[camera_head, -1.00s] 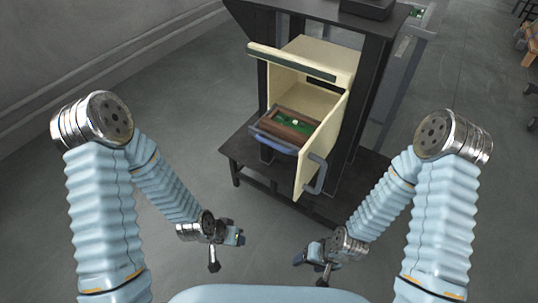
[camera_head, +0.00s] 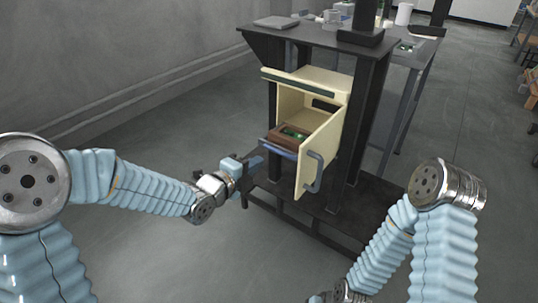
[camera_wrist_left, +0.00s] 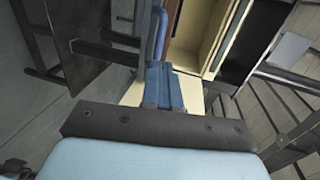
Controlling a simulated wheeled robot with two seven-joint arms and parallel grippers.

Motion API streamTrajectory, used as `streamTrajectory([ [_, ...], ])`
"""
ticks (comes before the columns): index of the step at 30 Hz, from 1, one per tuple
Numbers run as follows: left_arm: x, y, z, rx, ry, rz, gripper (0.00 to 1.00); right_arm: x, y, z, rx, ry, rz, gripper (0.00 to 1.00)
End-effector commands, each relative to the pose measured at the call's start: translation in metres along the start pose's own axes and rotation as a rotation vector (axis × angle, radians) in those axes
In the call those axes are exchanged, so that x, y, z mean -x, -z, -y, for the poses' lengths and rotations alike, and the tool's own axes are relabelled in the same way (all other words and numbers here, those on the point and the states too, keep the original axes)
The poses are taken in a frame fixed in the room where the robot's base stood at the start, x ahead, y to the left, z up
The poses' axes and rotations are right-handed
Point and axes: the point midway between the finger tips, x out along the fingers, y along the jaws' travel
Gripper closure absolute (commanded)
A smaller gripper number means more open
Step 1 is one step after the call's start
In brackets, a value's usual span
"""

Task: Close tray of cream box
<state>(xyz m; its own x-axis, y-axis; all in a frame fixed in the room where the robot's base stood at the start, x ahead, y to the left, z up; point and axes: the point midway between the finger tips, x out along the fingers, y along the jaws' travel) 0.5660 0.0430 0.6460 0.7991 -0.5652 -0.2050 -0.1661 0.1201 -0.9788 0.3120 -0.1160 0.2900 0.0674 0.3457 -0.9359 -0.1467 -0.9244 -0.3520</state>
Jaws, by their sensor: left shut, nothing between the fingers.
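The cream box (camera_head: 321,140) stands on a dark stand with its front door swung open to the right. Its tray (camera_head: 287,134), brown with a green patch inside and a blue handle bar (camera_head: 281,147) in front, sticks out of the opening. My left gripper (camera_head: 256,163) is shut and empty, just left of the tray's handle. In the left wrist view its blue fingers (camera_wrist_left: 163,88) lie together near the blue bar (camera_wrist_left: 161,32), with the cream box (camera_wrist_left: 194,35) behind; I cannot tell whether they touch. My right gripper is cut off at the bottom edge; its fingers are hidden.
The open door (camera_head: 318,158) with its grey-blue handle (camera_head: 314,172) stands right of the tray. The stand's dark lower shelf (camera_head: 330,219) runs below the box. A table (camera_head: 400,62) with lab items is behind. The floor at left is clear.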

Motion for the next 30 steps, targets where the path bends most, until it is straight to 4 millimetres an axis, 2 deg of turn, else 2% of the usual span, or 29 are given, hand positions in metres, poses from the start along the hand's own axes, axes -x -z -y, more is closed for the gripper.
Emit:
streamTrajectory([
  [1, -0.012, 0.001, 0.001, 0.0, -0.002, -0.003, 1.0, 0.003, 0.0, 0.002, 0.001, 0.001, 0.001, 0.35],
  [6, -0.043, 0.001, 0.001, 0.001, -0.002, -0.002, 1.0, 0.008, -0.001, 0.005, 0.003, 0.003, 0.004, 0.35],
  [12, -0.064, 0.0, 0.0, 0.002, -0.003, 0.0, 1.0, 0.01, -0.002, 0.008, 0.005, 0.006, 0.006, 0.35],
  [30, -0.075, 0.0, -0.001, 0.001, -0.001, 0.0, 1.0, 0.006, -0.002, 0.005, 0.004, 0.005, 0.005, 0.35],
])
